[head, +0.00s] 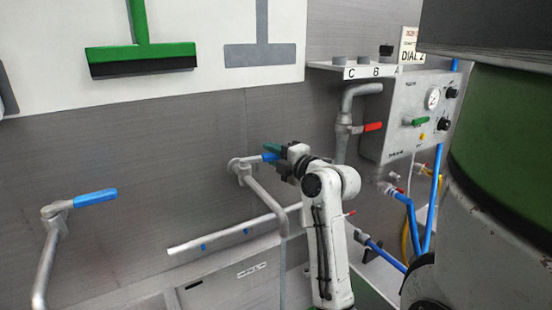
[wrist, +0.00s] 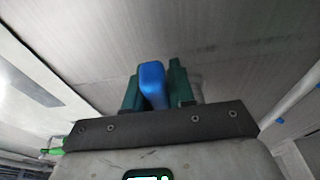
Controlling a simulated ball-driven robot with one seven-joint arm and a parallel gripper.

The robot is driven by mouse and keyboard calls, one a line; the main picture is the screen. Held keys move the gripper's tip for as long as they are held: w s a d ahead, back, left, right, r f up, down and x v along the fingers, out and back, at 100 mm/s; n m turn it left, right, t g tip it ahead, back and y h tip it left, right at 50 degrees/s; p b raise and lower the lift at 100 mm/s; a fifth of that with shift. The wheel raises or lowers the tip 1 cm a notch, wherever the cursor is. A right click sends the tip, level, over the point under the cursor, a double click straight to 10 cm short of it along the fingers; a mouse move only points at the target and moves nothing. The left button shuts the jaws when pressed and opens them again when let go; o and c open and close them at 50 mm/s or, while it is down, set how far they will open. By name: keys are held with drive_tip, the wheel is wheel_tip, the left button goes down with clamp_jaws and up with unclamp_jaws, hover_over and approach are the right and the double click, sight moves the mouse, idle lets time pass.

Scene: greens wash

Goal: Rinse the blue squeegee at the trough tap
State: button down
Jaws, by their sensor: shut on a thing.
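My gripper (head: 271,153) has green fingers and is at a tap (head: 240,165) on the grey wall, at the middle of the head view. It is shut on the tap's blue lever (head: 268,157). In the wrist view the blue lever (wrist: 152,84) stands between the two green fingers (wrist: 153,88). A pipe from this tap runs down toward the trough (head: 235,285), whose inside is mostly out of sight. I cannot make out the blue squeegee in either view. A grey squeegee-shaped outline (head: 261,52) on the white board is bare.
A green squeegee (head: 142,52) hangs on the board. Another tap with a blue lever (head: 95,197) is at left. A pale bar (head: 225,234) runs above the trough. A control panel (head: 410,112), a red-levered pipe (head: 345,125) and blue hoses (head: 425,215) crowd the right.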

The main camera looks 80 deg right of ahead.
drive_tip(key=shift+s+a+f+m+g+h, duration=0.1)
drive_tip(key=shift+s+a+m+g+h, duration=0.15)
drive_tip(key=shift+m+g+h, duration=0.2)
drive_tip(key=c, duration=1)
unclamp_jaws()
drive_tip(key=shift+c, duration=0.2)
drive_tip(key=p+v, duration=0.5)
drive_tip(key=v, duration=0.5)
drive_tip(key=shift+s+a, duration=0.25)
drive_tip(key=shift+a, duration=0.05)
